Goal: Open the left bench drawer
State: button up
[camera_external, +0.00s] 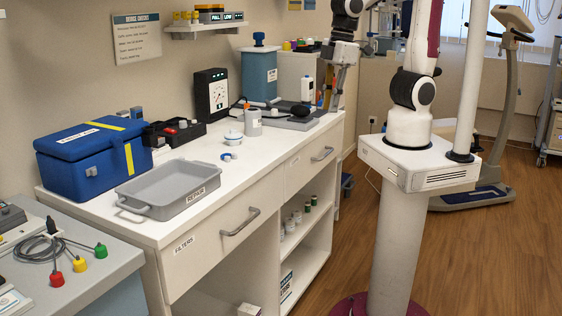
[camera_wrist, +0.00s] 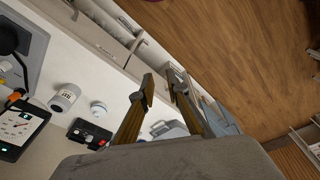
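The left bench drawer (camera_external: 222,232) has a white front with a "FILTERS" label and a grey bar handle (camera_external: 240,222). It looks shut in the external view. My gripper (camera_external: 335,98) is at the far right end of the bench in that view, well away from this handle, with its fingers pointing down. In the wrist view my gripper (camera_wrist: 162,86) is open, with a clear gap between the two fingertips and nothing between them. Bench fronts pass beyond the fingertips there; part of them is hidden by the fingers.
The white bench top (camera_external: 262,156) carries a grey tray (camera_external: 168,190), a blue case (camera_external: 92,156), a bottle (camera_external: 253,123) and a meter (camera_external: 211,95). The right drawer (camera_external: 300,176) has its own handle (camera_external: 322,154). Open shelves lie below. Floor (camera_external: 330,270) before the bench is clear.

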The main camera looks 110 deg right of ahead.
jog(key=w+a+f+n+g, duration=0.1)
jog(key=w+a+f+n, duration=0.1)
jog(key=w+a+f, duration=0.35)
jog(key=n+h, duration=0.2)
jog(key=n, duration=0.3)
send_near(248, 220)
jog(key=shift+s+d+t, duration=0.25)
jog(key=shift+s+t, duration=0.05)
jog(key=shift+t, duration=0.1)
jog(key=shift+f, duration=0.1)
jog(key=shift+x, duration=3.75)
jog(key=shift+a, duration=0.15)
grip_shut()
